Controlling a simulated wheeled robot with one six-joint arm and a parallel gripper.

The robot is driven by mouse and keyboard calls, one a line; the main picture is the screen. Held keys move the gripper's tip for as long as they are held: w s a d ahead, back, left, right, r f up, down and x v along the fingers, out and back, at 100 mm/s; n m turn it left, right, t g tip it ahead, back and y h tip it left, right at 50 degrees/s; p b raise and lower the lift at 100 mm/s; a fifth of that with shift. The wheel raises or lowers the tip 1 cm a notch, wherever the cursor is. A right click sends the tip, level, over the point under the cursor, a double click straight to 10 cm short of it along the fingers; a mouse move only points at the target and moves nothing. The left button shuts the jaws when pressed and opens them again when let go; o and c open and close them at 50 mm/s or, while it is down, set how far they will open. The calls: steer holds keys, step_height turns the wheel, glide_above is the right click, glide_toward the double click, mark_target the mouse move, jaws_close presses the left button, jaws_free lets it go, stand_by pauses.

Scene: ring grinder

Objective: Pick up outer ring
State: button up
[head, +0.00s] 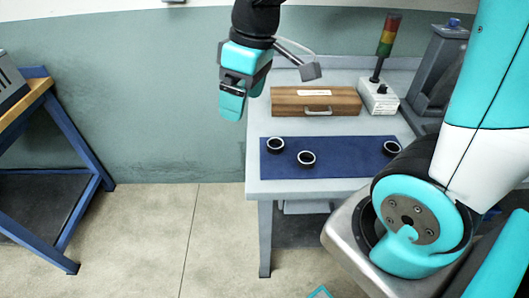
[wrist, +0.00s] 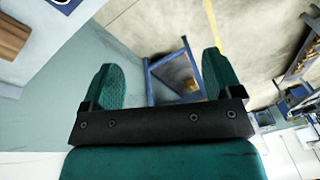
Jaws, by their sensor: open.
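Several dark rings with light rims lie on a blue mat (head: 335,165) on the grey table. One ring (head: 275,145) is at the mat's left, another ring (head: 306,158) is just right of it and nearer, and a third ring (head: 392,147) is near the right end, close to my arm. I cannot tell which is the outer ring. My gripper (head: 232,106) hangs in the air at the table's left, above and left of the rings. In the wrist view my gripper (wrist: 164,85) has its two green fingers wide apart with nothing between them.
A wooden box (head: 316,101) with a handle stands behind the mat. A signal tower (head: 387,40) on a white base stands at the back right, beside a grey machine (head: 438,65). A blue-framed bench (head: 62,170) is at the far left. Open floor lies between bench and table.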

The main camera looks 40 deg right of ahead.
steer(key=w+d+f+h+b, duration=0.1)
steer(key=w+d+f, duration=0.35)
steer(key=d, duration=0.25)
steer(key=w+d+f+h+b, duration=0.1)
steer(key=w+d+f, duration=0.35)
steer(key=d, duration=0.35)
steer(key=p, duration=0.2)
glide_above(276, 141)
steer(key=s+a, duration=0.1)
steer(key=shift+g, duration=0.4)
steer(key=f, duration=1.1)
steer(key=shift+a+f, duration=0.2)
steer(key=shift+f, duration=0.05)
steer(key=shift+s+f+p, duration=0.2)
steer(key=shift+f+p, duration=0.35)
steer(key=shift+f, duration=0.9)
steer(key=shift+s+f+p, duration=0.15)
steer(key=shift+f+p, duration=0.35)
steer(key=shift+f, duration=0.9)
steer(key=c, duration=1.1)
steer(key=shift+r, duration=0.1)
